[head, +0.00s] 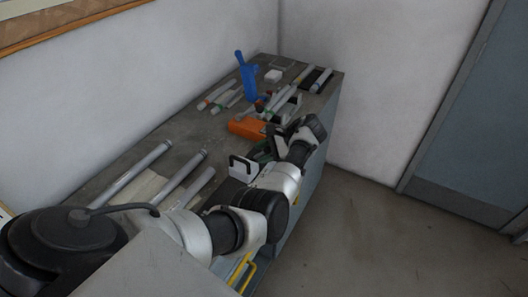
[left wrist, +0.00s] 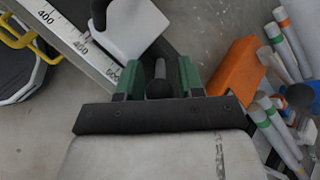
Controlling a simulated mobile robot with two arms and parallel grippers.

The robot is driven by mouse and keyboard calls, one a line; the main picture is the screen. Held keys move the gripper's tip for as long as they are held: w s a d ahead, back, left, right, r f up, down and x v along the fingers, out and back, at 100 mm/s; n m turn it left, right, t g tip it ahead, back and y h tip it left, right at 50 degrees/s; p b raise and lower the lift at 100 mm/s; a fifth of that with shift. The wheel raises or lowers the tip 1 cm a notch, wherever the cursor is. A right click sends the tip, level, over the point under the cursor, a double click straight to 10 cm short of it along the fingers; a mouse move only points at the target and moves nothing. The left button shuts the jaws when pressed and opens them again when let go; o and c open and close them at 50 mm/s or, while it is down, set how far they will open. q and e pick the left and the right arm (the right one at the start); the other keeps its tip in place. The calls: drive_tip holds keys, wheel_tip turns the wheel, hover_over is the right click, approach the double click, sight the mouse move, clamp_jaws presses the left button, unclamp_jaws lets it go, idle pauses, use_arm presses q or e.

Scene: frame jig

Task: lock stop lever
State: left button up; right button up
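A thin grey rod with a dark round knob, which looks like the stop lever (left wrist: 160,70), shows in the left wrist view between the fingers of my left gripper (left wrist: 158,80). The green finger pads stand on either side of it with a visible gap, so the gripper looks open around it. A white block with a black handle (left wrist: 124,32) sits just beyond the left finger; it also shows in the head view (head: 242,169). In the head view my left gripper (head: 262,150) is low over the bench, partly hidden by its arm. My right gripper is out of view.
A ruled scale (left wrist: 80,43) runs beside the white block. An orange block (head: 248,127) lies close to my left gripper, with several banded tubes (left wrist: 284,45) beyond it. A blue tool (head: 247,78) stands farther back on the grey bench (head: 190,130). Grey tubes (head: 130,174) lie at left.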

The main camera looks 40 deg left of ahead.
use_arm(q)
drive_tip(key=b+v, duration=0.3)
drive_tip(key=v, duration=0.8)
drive_tip(key=shift+f, duration=0.15)
